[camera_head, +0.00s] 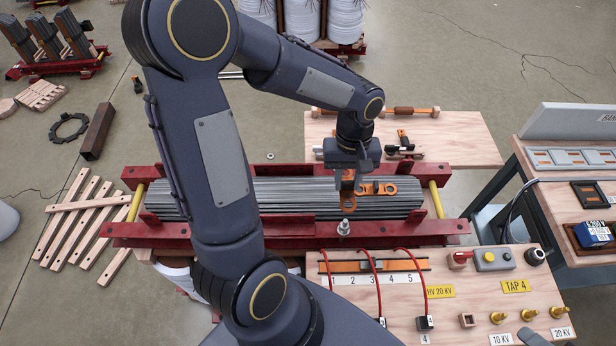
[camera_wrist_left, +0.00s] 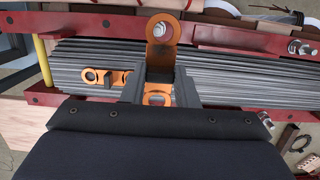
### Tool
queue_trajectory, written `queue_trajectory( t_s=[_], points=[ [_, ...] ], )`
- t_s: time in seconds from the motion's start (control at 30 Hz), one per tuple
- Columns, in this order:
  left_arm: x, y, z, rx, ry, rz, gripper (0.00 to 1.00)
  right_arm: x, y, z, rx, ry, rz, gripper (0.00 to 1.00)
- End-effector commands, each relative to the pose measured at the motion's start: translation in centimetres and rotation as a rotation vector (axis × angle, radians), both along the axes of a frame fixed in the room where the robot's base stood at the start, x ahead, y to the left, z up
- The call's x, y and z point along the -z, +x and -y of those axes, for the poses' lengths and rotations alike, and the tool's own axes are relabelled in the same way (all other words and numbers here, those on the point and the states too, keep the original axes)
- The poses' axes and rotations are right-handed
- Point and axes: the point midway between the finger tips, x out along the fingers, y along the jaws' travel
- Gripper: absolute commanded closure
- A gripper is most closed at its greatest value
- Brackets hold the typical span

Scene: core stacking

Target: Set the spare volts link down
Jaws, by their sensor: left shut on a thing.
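My left gripper (camera_head: 349,178) reaches down over the laminated grey core and is shut on an orange link with a round hole at its end (camera_head: 348,203). In the left wrist view this link (camera_wrist_left: 160,30) stands out between the fingers (camera_wrist_left: 166,88), its holed end beyond them. A second orange link (camera_head: 378,188) lies on the core (camera_head: 285,198) just right of the gripper; it also shows in the left wrist view (camera_wrist_left: 97,76). I cannot tell whether the held link touches the core. My right gripper is not in view.
Red clamp beams (camera_head: 290,228) flank the core, and a metal stud (camera_head: 344,229) stands at the near beam. A terminal board (camera_head: 470,290) with red leads lies in front. A wooden board (camera_head: 462,140) lies behind, and a bench (camera_head: 560,200) stands at right.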

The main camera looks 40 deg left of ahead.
Motion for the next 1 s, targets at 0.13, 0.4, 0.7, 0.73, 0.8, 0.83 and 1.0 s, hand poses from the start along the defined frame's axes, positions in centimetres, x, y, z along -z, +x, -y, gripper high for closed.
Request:
queue_trajectory(
  t_s=[0.13, 0.4, 0.7, 0.73, 0.8, 0.83, 1.0],
  points=[
    [1.5, 0.0, -3.9, -0.007, 0.001, -0.006, 0.98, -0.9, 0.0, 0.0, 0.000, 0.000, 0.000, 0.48],
    [6.0, 0.1, -8.2, -0.001, -0.002, -0.005, 0.98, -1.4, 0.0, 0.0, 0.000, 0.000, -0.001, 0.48],
    [8.4, 0.2, -10.2, -0.001, -0.002, -0.004, 0.98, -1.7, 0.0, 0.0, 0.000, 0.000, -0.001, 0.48],
    [9.0, 0.2, -10.0, 0.003, -0.003, -0.006, 0.98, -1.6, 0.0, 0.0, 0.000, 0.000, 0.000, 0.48],
    [10.1, 0.2, -10.0, 0.004, -0.001, -0.005, 0.98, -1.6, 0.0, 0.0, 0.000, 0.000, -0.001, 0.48],
    [10.5, 0.3, -10.0, 0.004, -0.002, -0.004, 0.98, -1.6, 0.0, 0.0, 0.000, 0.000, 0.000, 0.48],
    [11.3, 0.3, -10.0, 0.003, 0.000, 0.000, 0.98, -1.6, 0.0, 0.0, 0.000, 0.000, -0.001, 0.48]
  ],
)
